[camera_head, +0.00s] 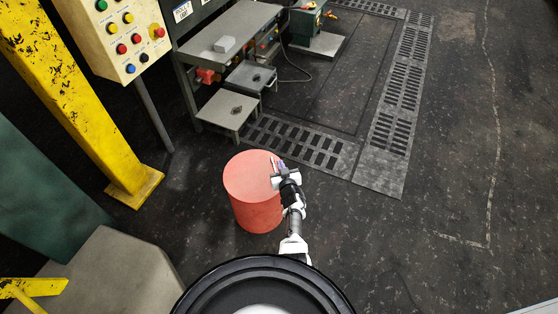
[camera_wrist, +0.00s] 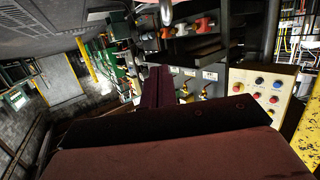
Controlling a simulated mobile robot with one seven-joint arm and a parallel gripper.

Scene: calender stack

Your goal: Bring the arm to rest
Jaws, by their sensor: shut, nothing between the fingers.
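My arm reaches out from my body at the bottom of the head view, bent upward and away. My gripper (camera_head: 277,165) is at its end, in front of the right edge of the red cylinder (camera_head: 255,195) as seen from the head. I cannot tell how far it is above or beside the cylinder. In the wrist view my gripper (camera_wrist: 160,72) shows as two dark reddish fingers lying together, shut with nothing between them. The wrist camera looks out across the hall, tilted.
A yellow post (camera_head: 80,95) and a button panel (camera_head: 125,38) stand at the upper left. A grey bench (camera_head: 228,30) and two low steps (camera_head: 228,110) are behind the cylinder. Floor grates (camera_head: 300,145) border a dark pit cover. The floor (camera_head: 430,190) on the right is clear.

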